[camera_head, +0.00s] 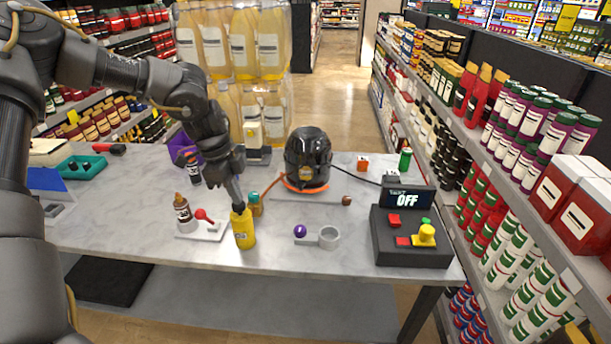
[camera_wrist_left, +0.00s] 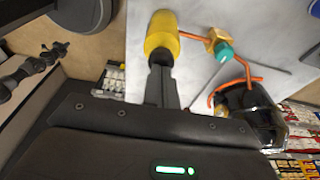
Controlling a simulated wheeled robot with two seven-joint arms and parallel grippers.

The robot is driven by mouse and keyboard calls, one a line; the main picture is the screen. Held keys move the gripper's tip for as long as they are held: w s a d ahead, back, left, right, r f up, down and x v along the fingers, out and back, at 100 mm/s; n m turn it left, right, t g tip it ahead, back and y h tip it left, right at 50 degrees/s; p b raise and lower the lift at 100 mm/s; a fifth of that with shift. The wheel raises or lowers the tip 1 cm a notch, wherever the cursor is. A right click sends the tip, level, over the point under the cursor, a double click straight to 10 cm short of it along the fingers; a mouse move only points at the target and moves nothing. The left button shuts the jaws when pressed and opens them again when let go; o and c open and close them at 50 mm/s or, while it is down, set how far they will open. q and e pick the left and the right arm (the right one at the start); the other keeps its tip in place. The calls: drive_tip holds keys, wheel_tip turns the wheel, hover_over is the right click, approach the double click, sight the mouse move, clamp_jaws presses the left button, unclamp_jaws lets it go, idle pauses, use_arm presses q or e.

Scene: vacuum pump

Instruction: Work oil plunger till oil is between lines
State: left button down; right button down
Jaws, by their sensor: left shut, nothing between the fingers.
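The yellow cylindrical oil container (camera_head: 243,233) stands upright near the table's front edge, and its yellow body also shows in the wrist view (camera_wrist_left: 162,38). My left gripper (camera_head: 237,202) points down at its top with the fingers shut; the wrist view shows the closed fingers (camera_wrist_left: 160,66) right at the container's end. The fingers hide the plunger, and I cannot tell whether they touch it. The black vacuum pump (camera_head: 307,152) with an orange base ring stands behind to the right. An orange hose runs from it to a brass fitting with a teal knob (camera_head: 254,198). Oil and level lines cannot be made out.
A control box (camera_head: 412,252) with an OFF display stands at the right. A small brown bottle (camera_head: 182,208) on a white tray is left of the gripper. A grey ring (camera_head: 329,237) and purple ball (camera_head: 300,231) lie in front of the pump. The table's (camera_head: 340,262) front centre is mostly clear.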

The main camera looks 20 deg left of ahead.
use_arm(q)
wheel_tip(320, 180, up, 7)
drive_tip(key=p, duration=0.3)
drive_tip(key=shift+r, duration=0.15)
idle(0.6)
